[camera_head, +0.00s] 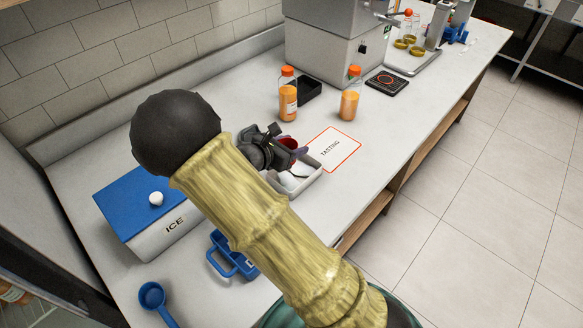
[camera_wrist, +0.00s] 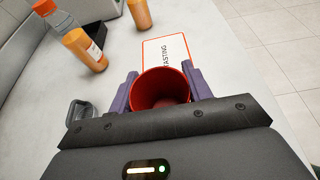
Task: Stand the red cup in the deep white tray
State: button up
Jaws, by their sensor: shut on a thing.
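The red cup (camera_wrist: 160,82) is between the purple fingers of my gripper (camera_wrist: 160,95) in the wrist view, its open mouth facing the camera. My gripper is shut on it. In the head view the red cup (camera_head: 290,142) shows only partly, behind my gripper (camera_head: 285,152). The deep white tray (camera_head: 307,186) lies on the counter just below and in front of the gripper in that view, partly hidden by my arm. A white rounded shape shows inside it. I cannot tell the cup's height over the tray. The wrist view does not clearly show the tray.
The TASTING card (camera_head: 333,149) lies right of the gripper. Two orange juice bottles (camera_head: 288,95) (camera_head: 350,95) stand behind, near a black box (camera_head: 308,91). The ICE box (camera_head: 150,215), a blue caddy (camera_head: 232,256) and a blue scoop (camera_head: 153,297) are at left. The counter's right edge is close.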

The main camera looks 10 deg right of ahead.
dwell(0.3)
send_over(292, 180)
jog(key=shift+f, duration=3.05)
jog(key=shift+f, duration=1.9)
jog(key=shift+f+b, duration=0.2)
jog(key=shift+b, duration=0.1)
jog(key=o, duration=0.7)
jog(key=shift+c, duration=0.2)
jog(key=shift+r, duration=0.1)
